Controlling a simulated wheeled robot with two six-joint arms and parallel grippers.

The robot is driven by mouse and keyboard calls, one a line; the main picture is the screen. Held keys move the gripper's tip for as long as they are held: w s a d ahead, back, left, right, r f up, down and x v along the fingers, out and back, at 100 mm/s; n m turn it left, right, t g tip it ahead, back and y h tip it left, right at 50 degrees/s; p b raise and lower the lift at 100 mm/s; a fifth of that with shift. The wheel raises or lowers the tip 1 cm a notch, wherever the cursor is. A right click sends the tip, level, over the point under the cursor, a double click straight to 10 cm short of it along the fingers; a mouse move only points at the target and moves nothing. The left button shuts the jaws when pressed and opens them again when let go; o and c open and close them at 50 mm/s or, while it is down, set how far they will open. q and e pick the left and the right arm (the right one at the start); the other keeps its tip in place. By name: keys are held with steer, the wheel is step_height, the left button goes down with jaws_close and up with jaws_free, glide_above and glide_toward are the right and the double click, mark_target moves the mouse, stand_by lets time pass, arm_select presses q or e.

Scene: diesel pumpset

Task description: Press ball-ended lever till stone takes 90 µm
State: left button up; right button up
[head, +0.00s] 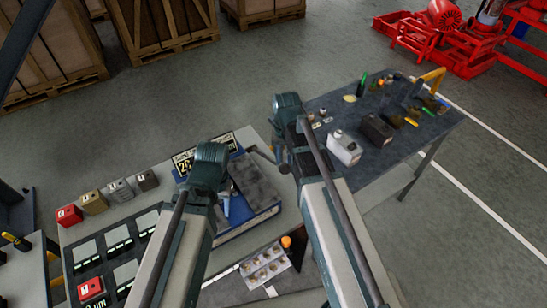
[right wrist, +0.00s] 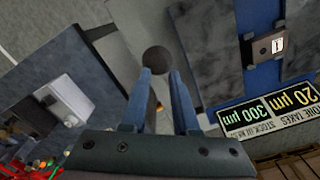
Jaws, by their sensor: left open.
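The dark ball end (right wrist: 157,60) of the lever shows in the right wrist view, at the tips of my right gripper (right wrist: 161,74). Its two blue fingers stand apart with a gap between them; the ball is at or just past the tips, and I cannot tell whether they touch it. The lever's rod is mostly hidden. The readout (right wrist: 270,112) appears upside down and reads stone takes 20 µm, with 300 µm beside it; it also shows in the head view (head: 205,152). My left gripper (head: 226,208) is open over the blue machine with a grey top (head: 258,184).
Red (head: 69,215), tan and grey blocks line the left of the bench. A tray of small round parts (head: 265,268) lies at the front. Wooden crates stand behind.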

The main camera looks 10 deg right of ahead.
mark_target(288, 170)
arm_select(q)
steer(key=shift+f+b, duration=2.85)
steer(key=shift+f, duration=0.1)
arm_select(e)
steer(key=shift+s+d+f, duration=0.15)
steer(key=shift+s+f, duration=0.3)
steer(key=shift+f, duration=0.55)
steer(key=shift+s+d+f, duration=0.15)
steer(key=shift+s+f, duration=0.25)
steer(key=shift+f, duration=0.55)
steer(key=shift+s+d+f, duration=0.15)
steer(key=shift+s+f, duration=0.3)
steer(key=shift+f, duration=0.55)
arm_select(q)
steer(key=shift+r, duration=0.1)
arm_select(e)
steer(key=shift+r, duration=0.1)
